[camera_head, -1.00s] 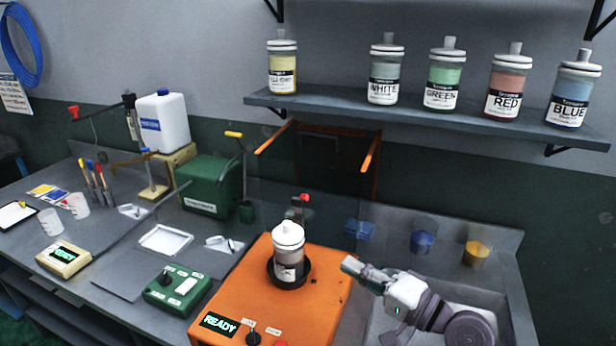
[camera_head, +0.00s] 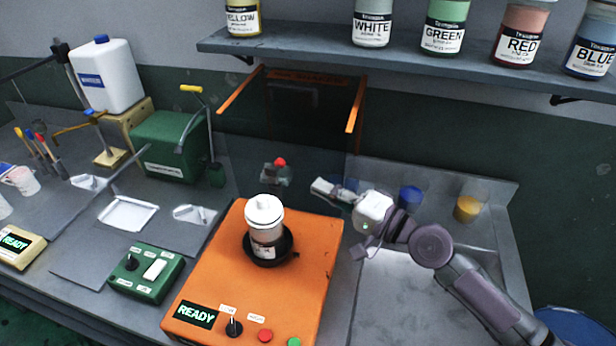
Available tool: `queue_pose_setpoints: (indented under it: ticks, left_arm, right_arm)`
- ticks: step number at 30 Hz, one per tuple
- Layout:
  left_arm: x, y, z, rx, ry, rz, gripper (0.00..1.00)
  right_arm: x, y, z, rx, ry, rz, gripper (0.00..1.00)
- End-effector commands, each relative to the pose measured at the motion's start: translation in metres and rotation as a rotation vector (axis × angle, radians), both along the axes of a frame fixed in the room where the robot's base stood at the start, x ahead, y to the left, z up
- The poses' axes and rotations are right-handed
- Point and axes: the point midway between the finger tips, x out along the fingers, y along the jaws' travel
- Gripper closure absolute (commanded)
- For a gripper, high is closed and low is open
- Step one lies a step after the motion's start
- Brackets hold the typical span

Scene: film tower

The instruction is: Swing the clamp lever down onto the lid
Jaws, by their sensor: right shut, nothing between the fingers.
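A jar with a white lid (camera_head: 264,212) stands upright in a dark round holder (camera_head: 271,251) on the orange machine (camera_head: 212,290). Behind it, near the machine's back edge, is the clamp with a red-knobbed lever (camera_head: 280,162). The knob is raised and apart from the lid. My right gripper (camera_head: 322,187) is shut and empty, right of the clamp and beyond the machine's back right corner. Its fingers point left, towards the clamp, with a gap between them and the red knob. My left gripper is not in view.
An open orange-framed guard (camera_head: 355,104) rises behind the clamp. A shelf (camera_head: 400,62) with paint jars hangs above. A sink (camera_head: 420,300) lies under my right arm. A green control box (camera_head: 146,273) and a green machine (camera_head: 170,145) stand left.

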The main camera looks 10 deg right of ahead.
Motion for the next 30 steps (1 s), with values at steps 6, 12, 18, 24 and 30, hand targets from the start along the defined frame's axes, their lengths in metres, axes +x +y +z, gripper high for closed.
queue_pose_setpoints:
  ticks: [6, 12, 18, 24, 30]
  left_arm:
    - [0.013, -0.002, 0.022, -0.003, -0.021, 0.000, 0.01]
    - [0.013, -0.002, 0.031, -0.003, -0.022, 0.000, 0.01]
    - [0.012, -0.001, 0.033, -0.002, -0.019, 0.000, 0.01]
    - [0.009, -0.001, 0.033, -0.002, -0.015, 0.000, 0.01]
    - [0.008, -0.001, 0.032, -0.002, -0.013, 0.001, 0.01]
  right_arm:
    - [0.026, 0.031, 0.009, 0.003, -0.001, 0.002, 1.00]
    - [0.048, 0.055, 0.007, 0.001, 0.000, 0.001, 1.00]
    - [0.057, 0.066, 0.006, -0.001, -0.001, 0.002, 1.00]
    - [0.058, 0.067, 0.005, -0.002, 0.000, 0.002, 1.00]
    - [0.058, 0.067, 0.005, -0.002, -0.002, 0.002, 1.00]
